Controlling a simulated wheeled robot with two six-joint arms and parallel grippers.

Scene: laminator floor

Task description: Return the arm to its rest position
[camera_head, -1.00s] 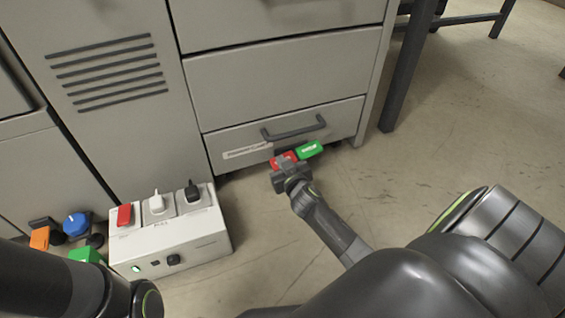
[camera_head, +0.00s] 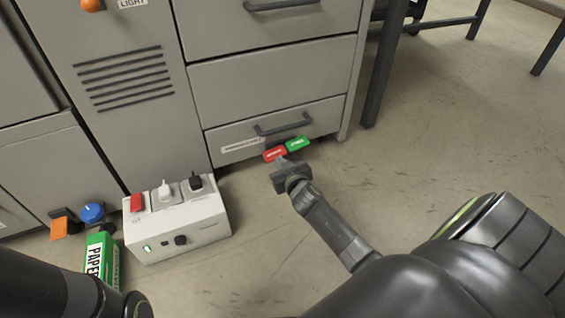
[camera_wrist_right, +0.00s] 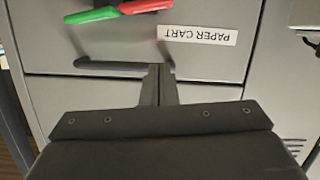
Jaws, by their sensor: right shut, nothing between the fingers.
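My right gripper (camera_head: 283,161) is shut and empty in front of the lowest drawer of the grey cabinet (camera_head: 245,95). In the head view its tips appear just below a red tag (camera_head: 273,155) and a green tag (camera_head: 298,143) under the drawer handle. I cannot tell from that view whether they touch. In the right wrist view the closed fingers (camera_wrist_right: 159,72) overlap the dark drawer handle (camera_wrist_right: 110,66), and the green (camera_wrist_right: 92,15) and red (camera_wrist_right: 142,6) tags lie clear of them. My left arm enters at lower left; its gripper is out of view.
Dark table legs (camera_head: 384,75) stand right; open floor lies between.

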